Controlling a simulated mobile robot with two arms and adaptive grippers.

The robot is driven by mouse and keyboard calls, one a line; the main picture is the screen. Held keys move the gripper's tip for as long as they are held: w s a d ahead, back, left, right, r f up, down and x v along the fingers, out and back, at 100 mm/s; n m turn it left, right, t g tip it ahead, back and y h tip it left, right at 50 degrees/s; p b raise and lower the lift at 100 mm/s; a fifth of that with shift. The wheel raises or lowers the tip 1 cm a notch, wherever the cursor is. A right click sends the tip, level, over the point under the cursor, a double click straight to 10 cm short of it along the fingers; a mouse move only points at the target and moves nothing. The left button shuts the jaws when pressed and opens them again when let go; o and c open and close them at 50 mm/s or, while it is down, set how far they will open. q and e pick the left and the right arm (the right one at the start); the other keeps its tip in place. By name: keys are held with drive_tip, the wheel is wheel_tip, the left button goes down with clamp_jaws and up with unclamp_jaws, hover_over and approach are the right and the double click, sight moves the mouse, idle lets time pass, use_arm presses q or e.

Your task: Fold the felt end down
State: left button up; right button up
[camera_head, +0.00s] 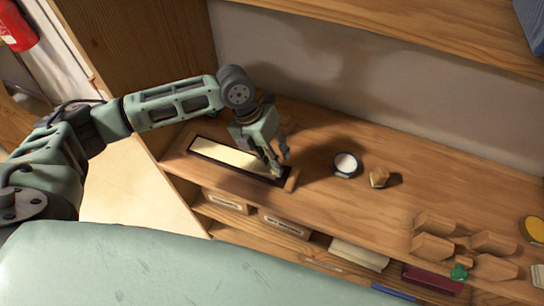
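A long cream-coloured strip, which may be the piano key (225,156), lies in a dark-edged wooden holder (291,181) on the wooden shelf top. My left gripper (279,163) points down at the right end of this strip. Its fingertips are at or just above that end and partly cover it. The fingers are too small to tell whether they are shut or hold something. I cannot make out the felt end apart from the dark edging. My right gripper is not in view.
A dark round pot with white contents (346,163) and a small wooden block (379,177) stand right of the holder. A wall (400,100) closes off the back. Bare shelf lies between.

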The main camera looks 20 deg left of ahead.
sight(259, 164)
use_arm(q)
drive_tip(key=shift+r, duration=0.15)
drive_tip(key=v, duration=1.1)
drive_tip(key=shift+r, duration=0.35)
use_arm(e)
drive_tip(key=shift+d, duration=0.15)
